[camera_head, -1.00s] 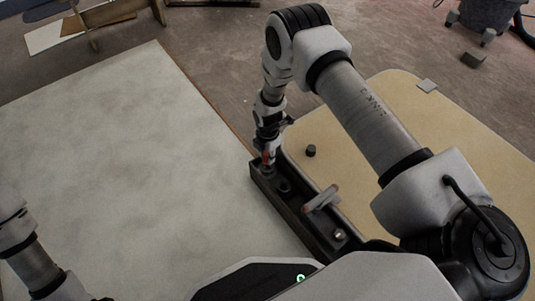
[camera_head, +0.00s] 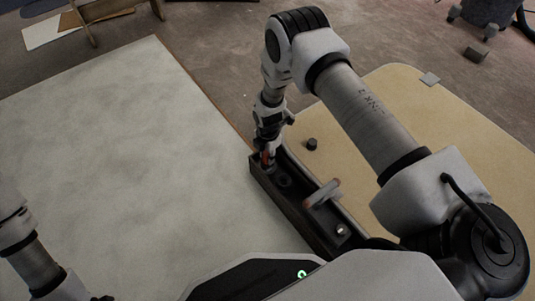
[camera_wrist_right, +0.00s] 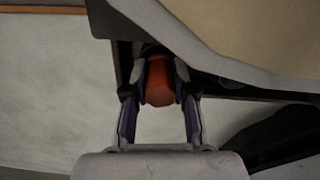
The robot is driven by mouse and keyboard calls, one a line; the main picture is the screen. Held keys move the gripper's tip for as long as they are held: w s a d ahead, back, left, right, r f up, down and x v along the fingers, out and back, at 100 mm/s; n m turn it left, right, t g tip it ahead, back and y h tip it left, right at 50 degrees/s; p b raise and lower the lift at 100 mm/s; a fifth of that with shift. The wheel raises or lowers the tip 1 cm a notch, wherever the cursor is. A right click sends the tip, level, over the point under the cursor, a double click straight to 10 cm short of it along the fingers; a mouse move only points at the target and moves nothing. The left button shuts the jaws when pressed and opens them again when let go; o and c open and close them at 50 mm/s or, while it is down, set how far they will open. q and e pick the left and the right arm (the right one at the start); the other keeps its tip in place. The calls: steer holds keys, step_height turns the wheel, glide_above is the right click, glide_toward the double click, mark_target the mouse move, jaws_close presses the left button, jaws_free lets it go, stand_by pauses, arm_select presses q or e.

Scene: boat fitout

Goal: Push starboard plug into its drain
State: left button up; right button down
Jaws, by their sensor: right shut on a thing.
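My right gripper (camera_head: 266,155) points down at the far end of a long dark trough-like part (camera_head: 292,209). It is shut on a red-orange plug (camera_wrist_right: 159,82), which also shows as a small red patch in the head view (camera_head: 265,156). The plug's lower end is hidden, so I cannot tell how deep it sits in a drain. A round dark fitting (camera_head: 284,181) lies in the trough just nearer to me than the gripper. My left arm shows at the lower left, but its gripper is out of view.
A grey and reddish handle-like piece (camera_head: 322,193) lies across the trough. A small black cylinder (camera_head: 312,144) stands on the tan board (camera_head: 420,110) close to my right arm. The pale tabletop (camera_head: 130,150) on the left is clear.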

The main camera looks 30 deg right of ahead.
steer(key=shift+f, duration=0.25)
steer(key=c, duration=0.9)
jaws_free()
steer(key=shift+o, duration=0.2)
steer(key=shift+r, duration=0.1)
step_height(320, 180, up, 12)
steer(key=shift+s, duration=0.1)
